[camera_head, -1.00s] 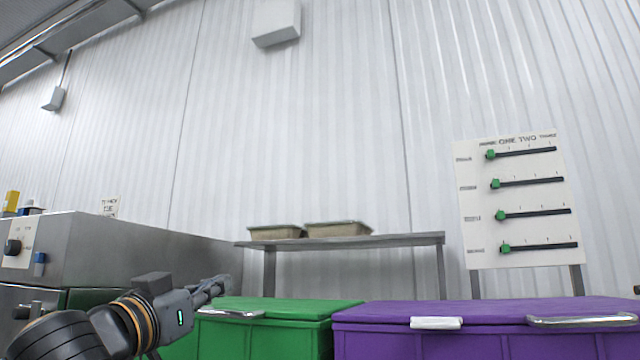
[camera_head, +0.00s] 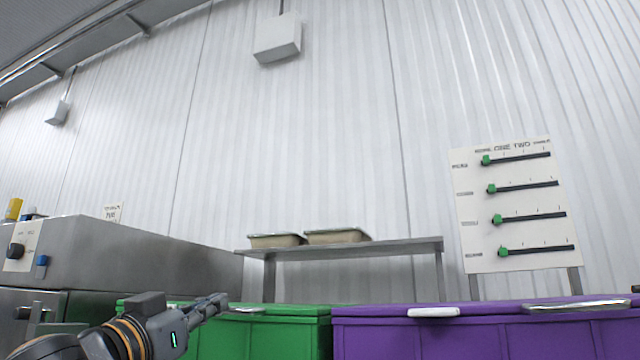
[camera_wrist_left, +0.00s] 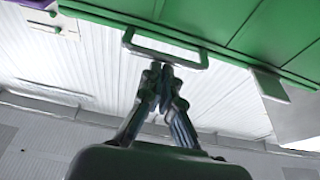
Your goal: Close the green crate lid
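The green crate (camera_head: 270,338) stands at the bottom centre of the head view. Its green lid (camera_head: 285,309) lies flat across the top, seen almost edge-on. A pale handle (camera_head: 245,309) shows on the lid's front edge. My left gripper (camera_head: 222,299) is in front of the crate's left part, its fingers at lid height near the handle. In the left wrist view the gripper (camera_wrist_left: 161,78) has its fingers together with nothing visible between them. My right gripper is not clearly in view.
A purple crate (camera_head: 480,335) with its lid down stands close to the right. A steel machine (camera_head: 130,255) is at the left. Behind, a metal shelf (camera_head: 400,246) holds two trays, and a white board (camera_head: 510,200) with green sliders stands at the right.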

